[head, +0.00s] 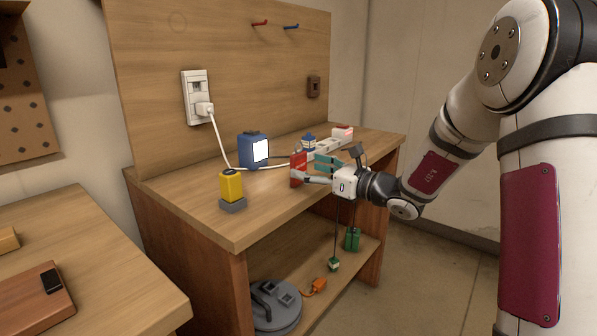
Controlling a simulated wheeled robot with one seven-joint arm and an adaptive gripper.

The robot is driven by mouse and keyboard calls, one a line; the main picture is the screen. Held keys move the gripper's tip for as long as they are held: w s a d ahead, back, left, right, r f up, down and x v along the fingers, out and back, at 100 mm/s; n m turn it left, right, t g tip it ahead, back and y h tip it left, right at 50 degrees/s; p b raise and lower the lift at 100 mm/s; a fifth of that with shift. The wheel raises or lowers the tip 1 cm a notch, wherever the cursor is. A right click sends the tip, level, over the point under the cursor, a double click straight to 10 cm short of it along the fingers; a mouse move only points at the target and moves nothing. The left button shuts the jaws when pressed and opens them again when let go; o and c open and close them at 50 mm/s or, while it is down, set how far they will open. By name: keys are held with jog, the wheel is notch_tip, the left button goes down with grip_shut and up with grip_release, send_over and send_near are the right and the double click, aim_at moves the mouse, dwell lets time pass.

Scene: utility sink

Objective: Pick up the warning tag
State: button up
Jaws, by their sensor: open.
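A small red upright item (298,165) with faint pale marks stands on the wooden workbench (215,220); it looks most like the warning tag, but it is too small to read. My gripper (308,179) reaches in from the right, low over the bench, with its fingertips at the lower part of the red item. Its jaws are open. I cannot tell whether the fingers touch the item or whether it lies between them. My gripper hides part of the teal things behind it.
A yellow block on a grey base (231,187) and a blue box with a white face (253,150) stand left of my gripper. A white cord (220,142) runs across the bench from the outlet (197,97). Several small items crowd behind.

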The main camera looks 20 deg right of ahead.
aim_at(301, 153)
jog(key=shift+b+x, duration=0.45)
jog(key=shift+x, duration=1.45)
jog(key=shift+a, duration=0.1)
jog(key=c, duration=1.2)
jog(key=shift+o, duration=0.2)
jog(key=shift+r, duration=0.45)
jog(key=r+p, duration=0.2)
jog(key=r, duration=0.1)
jog(key=shift+s+d, duration=0.2)
jog(key=shift+s, duration=0.15)
jog(key=s+a+p+v, duration=0.1)
jog(key=p+v, duration=0.2)
jog(key=v, duration=1.2)
jog(key=shift+s+a+r, duration=0.2)
jog(key=shift+a+r, duration=0.1)
jog(key=shift+r, duration=0.2)
